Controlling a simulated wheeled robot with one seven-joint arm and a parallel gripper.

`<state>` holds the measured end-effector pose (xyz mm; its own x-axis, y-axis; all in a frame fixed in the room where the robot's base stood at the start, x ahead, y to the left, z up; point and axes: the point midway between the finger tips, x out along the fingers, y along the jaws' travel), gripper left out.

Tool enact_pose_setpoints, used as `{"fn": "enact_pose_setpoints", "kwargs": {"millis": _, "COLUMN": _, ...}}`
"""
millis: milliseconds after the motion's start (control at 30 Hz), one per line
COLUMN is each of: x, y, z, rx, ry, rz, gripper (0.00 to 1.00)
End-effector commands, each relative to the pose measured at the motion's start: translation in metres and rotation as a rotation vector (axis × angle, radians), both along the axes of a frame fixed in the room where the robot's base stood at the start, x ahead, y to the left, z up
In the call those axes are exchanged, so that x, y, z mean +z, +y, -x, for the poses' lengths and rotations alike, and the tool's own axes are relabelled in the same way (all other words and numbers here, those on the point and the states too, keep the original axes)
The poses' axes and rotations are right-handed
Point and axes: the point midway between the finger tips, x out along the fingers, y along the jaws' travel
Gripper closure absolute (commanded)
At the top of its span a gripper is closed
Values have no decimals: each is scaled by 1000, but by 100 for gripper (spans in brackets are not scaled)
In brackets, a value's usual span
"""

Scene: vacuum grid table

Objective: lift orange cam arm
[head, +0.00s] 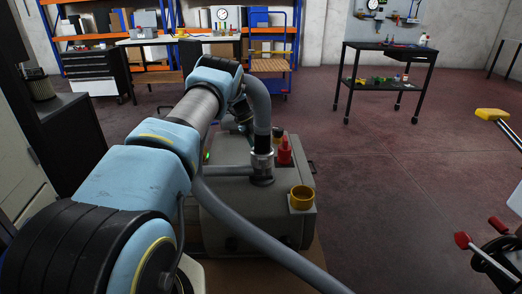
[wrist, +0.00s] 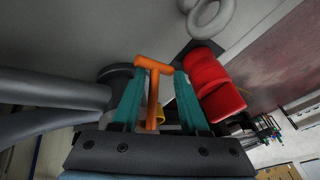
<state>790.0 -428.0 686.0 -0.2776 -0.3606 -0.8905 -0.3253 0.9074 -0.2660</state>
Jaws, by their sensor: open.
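The orange cam arm (wrist: 154,64) is a T-shaped handle in the wrist view, with its crossbar at the top and its stem running down the picture. My gripper (wrist: 159,82) is open, with one teal finger on each side of the stem. The crossbar lies at about the fingertips. I cannot tell whether either finger touches it. In the head view the cam arm is hidden behind my arm and the grey hose, and the fingers cannot be made out there.
A grey machine box (head: 239,209) stands below my arm, with a yellow cup (head: 301,197) and a red part (head: 284,151) on it. A grey hose (head: 262,247) curves across it. In the wrist view the red ribbed part (wrist: 213,86) is close to the right finger.

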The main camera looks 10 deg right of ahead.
Motion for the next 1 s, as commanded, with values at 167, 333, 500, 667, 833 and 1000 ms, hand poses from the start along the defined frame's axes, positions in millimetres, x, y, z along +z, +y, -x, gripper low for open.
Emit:
{"fn": "enact_pose_setpoints", "kwargs": {"millis": 167, "x": 0, "y": 0, "z": 0, "rx": 0, "ry": -1, "rz": 0, "gripper": 86}}
{"fn": "enact_pose_setpoints", "kwargs": {"millis": 333, "x": -1, "y": 0, "z": 0, "rx": 1, "ry": -2, "rz": -1, "gripper": 100}}
{"fn": "enact_pose_setpoints", "kwargs": {"millis": 500, "x": -2, "y": 0, "z": 0, "rx": 0, "ry": -2, "rz": -2, "gripper": 100}}
{"fn": "enact_pose_setpoints", "kwargs": {"millis": 667, "x": -3, "y": 1, "z": 0, "rx": 0, "ry": -3, "rz": -2, "gripper": 100}}
{"fn": "enact_pose_setpoints", "kwargs": {"millis": 833, "x": -3, "y": 1, "z": 0, "rx": 1, "ry": -3, "rz": -3, "gripper": 100}}
{"fn": "enact_pose_setpoints", "kwargs": {"millis": 1000, "x": -4, "y": 1, "z": 0, "rx": 1, "ry": -3, "rz": -3, "gripper": 100}}
